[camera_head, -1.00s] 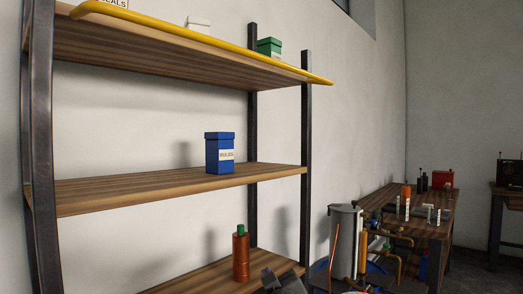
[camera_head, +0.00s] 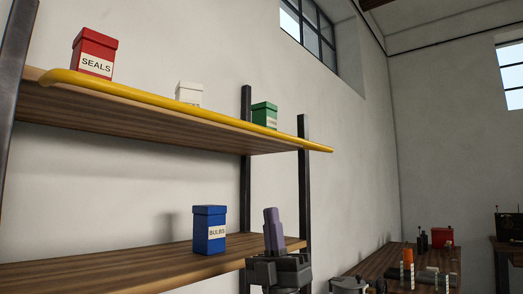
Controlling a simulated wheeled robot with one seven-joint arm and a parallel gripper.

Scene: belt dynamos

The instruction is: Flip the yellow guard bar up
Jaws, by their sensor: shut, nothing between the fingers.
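The yellow guard bar (camera_head: 212,116) runs along the front edge of the top shelf (camera_head: 150,128), low in front of the boxes. Its left end bends back toward the shelf, and its right end sticks out past the right post. My gripper (camera_head: 272,214) points upward in front of the middle shelf's right end. Its fingers are shut together and empty. It is below the bar and apart from it.
A red SEALS box (camera_head: 95,55), a white box (camera_head: 189,94) and a green box (camera_head: 264,115) stand on the top shelf. A blue BULBS box (camera_head: 209,230) stands on the middle shelf, left of my gripper. A cluttered workbench (camera_head: 385,262) is at the lower right.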

